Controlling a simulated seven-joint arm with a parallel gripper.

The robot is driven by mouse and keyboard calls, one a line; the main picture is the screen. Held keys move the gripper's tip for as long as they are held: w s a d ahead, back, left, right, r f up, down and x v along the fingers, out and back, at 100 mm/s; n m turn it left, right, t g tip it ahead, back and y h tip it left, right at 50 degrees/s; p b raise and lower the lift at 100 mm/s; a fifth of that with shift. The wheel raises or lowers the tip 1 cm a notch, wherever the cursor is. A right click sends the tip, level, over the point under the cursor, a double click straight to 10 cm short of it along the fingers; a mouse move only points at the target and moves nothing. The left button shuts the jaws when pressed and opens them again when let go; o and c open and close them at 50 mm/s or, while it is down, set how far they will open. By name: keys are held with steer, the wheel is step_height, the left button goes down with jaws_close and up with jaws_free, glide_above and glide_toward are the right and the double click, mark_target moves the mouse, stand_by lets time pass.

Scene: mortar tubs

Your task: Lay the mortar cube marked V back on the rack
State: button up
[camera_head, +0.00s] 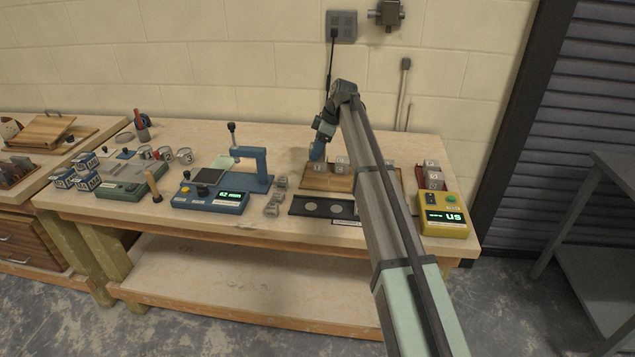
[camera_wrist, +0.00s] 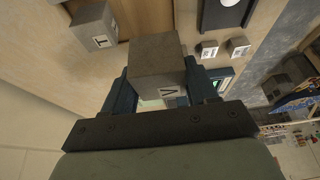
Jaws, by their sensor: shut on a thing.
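My gripper (camera_head: 317,151) is at the left end of the wooden rack (camera_head: 326,185) in the head view. The rack's wood (camera_wrist: 146,14) shows just beyond the held cube. A grey cube marked T (camera_wrist: 96,27) sits at the rack's left part in the wrist view. In the head view I cannot tell whether the held cube touches the rack.
A black tray with round discs (camera_head: 317,207) lies in front of the rack. A blue tester (camera_head: 208,199) and several small cubes (camera_head: 273,208) stand to the left. A yellow meter (camera_head: 443,215) and a red holder with cubes (camera_head: 423,178) are at the right.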

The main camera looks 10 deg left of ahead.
steer(key=shift+w+a, duration=0.1)
steer(key=shift+w, duration=0.4)
steer(key=shift+f, duration=0.4)
step_height(320, 180, down, 9)
steer(key=shift+r, duration=0.1)
steer(key=shift+f, duration=0.2)
steer(key=o, duration=1.2)
steer(key=shift+o, duration=0.2)
steer(key=shift+r, duration=0.15)
steer(key=v, duration=1.2)
steer(key=shift+s, duration=0.1)
